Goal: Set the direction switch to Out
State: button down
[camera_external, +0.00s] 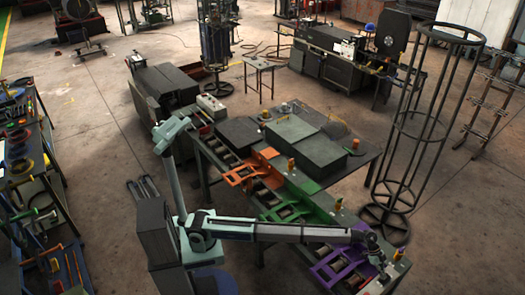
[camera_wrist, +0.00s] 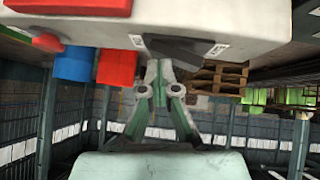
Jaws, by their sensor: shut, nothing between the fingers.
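In the wrist view a light grey control panel (camera_wrist: 245,22) spans the top. A dark switch lever (camera_wrist: 186,52) is on it, with small white labels at its left (camera_wrist: 136,68) and right (camera_wrist: 217,49); their text is too small to read. My gripper (camera_wrist: 159,68) is shut and empty, its fingertips overlapping the left part of the lever in the picture. Whether they touch it, I cannot tell. In the external view my gripper (camera_external: 375,250) is at the right end of the bench line, near the purple frame (camera_external: 345,268); the switch cannot be made out there.
A red button (camera_wrist: 47,42) and a red block (camera_wrist: 80,6) are on the panel's left side. A blue object (camera_wrist: 73,65) and a red object (camera_wrist: 117,67) show just below the panel edge. Orange (camera_external: 252,175) and green (camera_external: 300,208) frames line the bench. A tall wire cage (camera_external: 425,120) stands right.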

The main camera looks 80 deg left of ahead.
jog(key=shift+w+a+f, duration=0.1)
jog(key=shift+w+a, duration=0.05)
jog(key=shift+w, duration=0.05)
jog(key=shift+w+a+b, duration=0.3)
jog(key=shift+w, duration=0.4)
jog(key=shift+r, duration=0.2)
jog(key=shift+w+r, duration=0.1)
jog(key=shift+r, duration=0.15)
jog(key=r, duration=0.2)
jog(key=w+r, duration=0.1)
jog(key=shift+a+r+p, duration=0.2)
jog(key=shift+r+p, duration=0.1)
jog(key=shift+r, duration=0.1)
jog(key=b+v, duration=0.2)
jog(key=v, duration=0.7)
jog(key=shift+a+b, duration=0.3)
jog(key=shift+a, duration=0.1)
jog(key=shift+r, duration=0.1)
